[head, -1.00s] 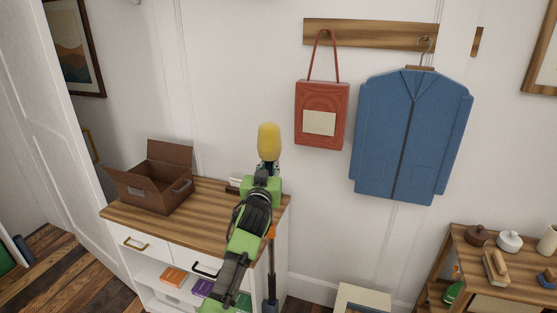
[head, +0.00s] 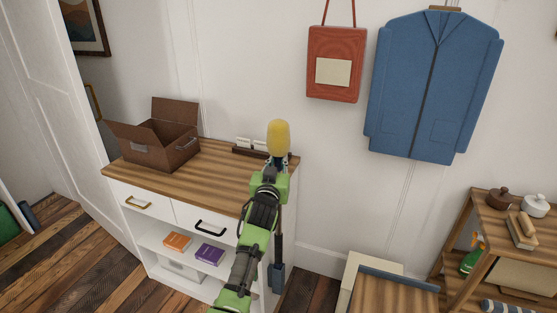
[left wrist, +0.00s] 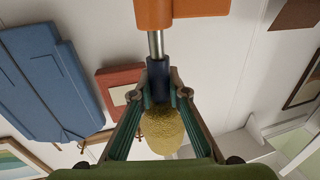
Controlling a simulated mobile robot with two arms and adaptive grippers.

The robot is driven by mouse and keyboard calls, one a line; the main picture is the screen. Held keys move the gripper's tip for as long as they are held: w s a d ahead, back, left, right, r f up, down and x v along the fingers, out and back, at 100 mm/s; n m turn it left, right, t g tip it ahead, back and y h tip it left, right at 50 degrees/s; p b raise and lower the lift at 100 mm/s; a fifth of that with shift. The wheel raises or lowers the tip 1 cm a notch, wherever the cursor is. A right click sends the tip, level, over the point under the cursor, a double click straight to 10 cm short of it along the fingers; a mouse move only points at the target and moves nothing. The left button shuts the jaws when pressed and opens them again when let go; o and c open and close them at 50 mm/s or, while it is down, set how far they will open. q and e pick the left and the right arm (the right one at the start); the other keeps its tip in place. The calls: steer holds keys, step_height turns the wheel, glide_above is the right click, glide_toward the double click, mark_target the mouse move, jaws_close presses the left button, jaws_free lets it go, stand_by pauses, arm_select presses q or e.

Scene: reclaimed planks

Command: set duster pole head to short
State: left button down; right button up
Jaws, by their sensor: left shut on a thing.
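The duster pole's yellow head (head: 278,137) stands upright above my left gripper (head: 275,164), at the right end of the cabinet. In the left wrist view, the yellow head (left wrist: 162,130) lies between the fingers. My left gripper (left wrist: 159,90) is shut on the dark blue collar (left wrist: 158,78) next to the head. A short bare silver rod (left wrist: 156,44) shows between the collar and an orange part (left wrist: 182,12). In the head view, my arm hides the pole's middle; its dark blue lower part (head: 277,278) shows beside the cabinet. My right gripper is not in view.
A white cabinet with a wooden top (head: 205,182) bears an open brown box (head: 150,153) and a small dark rack (head: 250,150). A red bag (head: 335,40) and a blue coat (head: 432,90) hang on the wall. Wooden furniture (head: 390,295) stands at the lower right.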

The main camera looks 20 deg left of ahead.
arm_select(q)
steer(key=shift+f, duration=0.55)
steer(key=c, duration=1.9)
jaws_free()
steer(key=shift+f, duration=0.1)
steer(key=shift+w+a, duration=0.1)
steer(key=shift+r, duration=0.2)
steer(key=s, duration=0.4)
steer(key=s+d, duration=0.1)
steer(key=s, duration=0.3)
steer(key=s+d, duration=0.1)
steer(key=s, duration=0.2)
steer(key=shift+s+d, duration=0.15)
steer(key=shift+s, duration=0.25)
steer(key=shift+f, duration=0.1)
